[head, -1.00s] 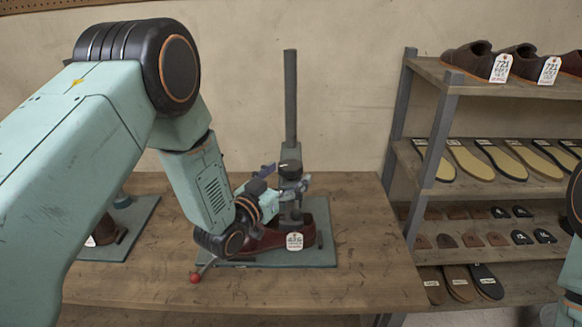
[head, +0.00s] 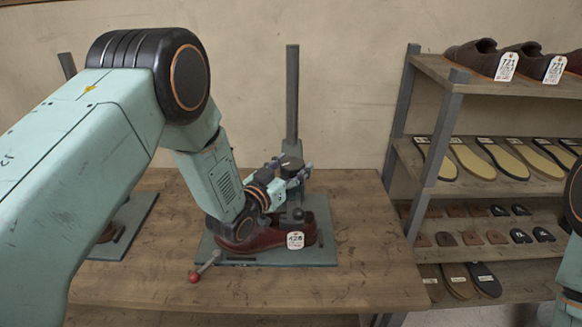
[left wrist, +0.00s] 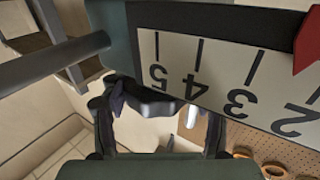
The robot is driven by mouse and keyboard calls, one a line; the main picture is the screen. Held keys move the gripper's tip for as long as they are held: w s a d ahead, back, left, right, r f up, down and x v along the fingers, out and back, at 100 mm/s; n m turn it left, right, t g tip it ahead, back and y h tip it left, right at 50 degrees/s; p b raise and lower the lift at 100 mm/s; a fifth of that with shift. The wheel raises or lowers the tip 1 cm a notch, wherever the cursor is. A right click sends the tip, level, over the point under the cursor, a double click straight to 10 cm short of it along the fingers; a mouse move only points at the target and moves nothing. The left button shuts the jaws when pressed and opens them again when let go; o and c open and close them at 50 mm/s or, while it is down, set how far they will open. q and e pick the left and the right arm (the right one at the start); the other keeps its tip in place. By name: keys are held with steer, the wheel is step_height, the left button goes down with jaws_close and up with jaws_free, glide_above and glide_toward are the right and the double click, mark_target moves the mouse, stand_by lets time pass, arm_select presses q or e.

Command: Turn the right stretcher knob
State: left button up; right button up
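The right stretcher stands on a grey base plate (head: 322,253). A dark round knob (head: 291,163) with a pale mark sits on its upright post (head: 292,95). A dark red shoe (head: 262,238) with a white tag is below it. My left gripper (head: 286,172) is at the knob's height, its fingers spread at the knob; I cannot tell whether they touch it. In the left wrist view my gripper's fingers (left wrist: 158,125) stand apart. A large pale scale plate (left wrist: 215,70) with upside-down numbers and a red pointer (left wrist: 308,45) fills the upper right there. My right gripper is out of view.
A lever with a red ball (head: 194,277) sticks out at the plate's front left. Another base plate (head: 140,212) is at left, partly behind my arm. A shelf rack (head: 447,120) with shoes and soles stands at right. The table front (head: 330,292) is clear.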

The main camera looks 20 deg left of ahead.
arm_select(q)
steer(key=shift+s+d+r, duration=0.1)
steer(key=shift+d, duration=0.15)
steer(key=shift+c, duration=1.4)
steer(key=shift+a, duration=0.25)
steer(key=shift+c, duration=1.3)
steer(key=shift+d, duration=0.15)
steer(key=o, duration=1.2)
steer(key=shift+s+r, duration=0.1)
steer(key=shift+s, duration=0.1)
